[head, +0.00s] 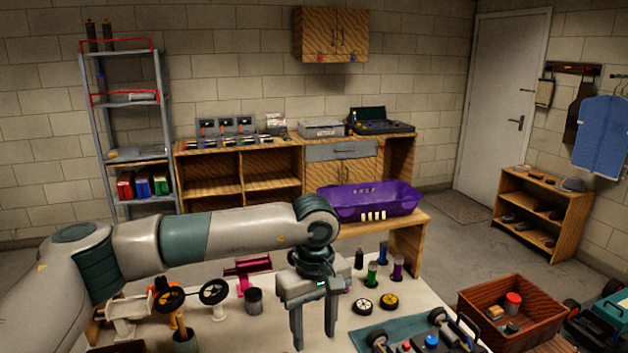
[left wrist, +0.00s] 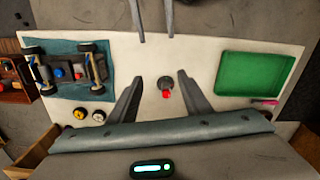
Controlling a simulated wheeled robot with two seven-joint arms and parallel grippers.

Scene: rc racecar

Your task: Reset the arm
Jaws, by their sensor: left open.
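My left arm reaches in from the left in the head view. My left gripper (head: 314,335) points down over the white worktable (head: 225,335), its two fingers apart and nothing between them. The RC car chassis (head: 425,337) rests on a teal mat at the right of the table. It also shows in the left wrist view (left wrist: 67,70).
Black and yellow wheels (head: 388,301), small bottles (head: 372,273), a grey cup (head: 254,300) and a pink part (head: 247,268) stand near the left gripper. A red-brown crate (head: 480,306) is at the right. A purple bin (head: 345,203) stands behind. A green tray (left wrist: 253,75) lies on the table.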

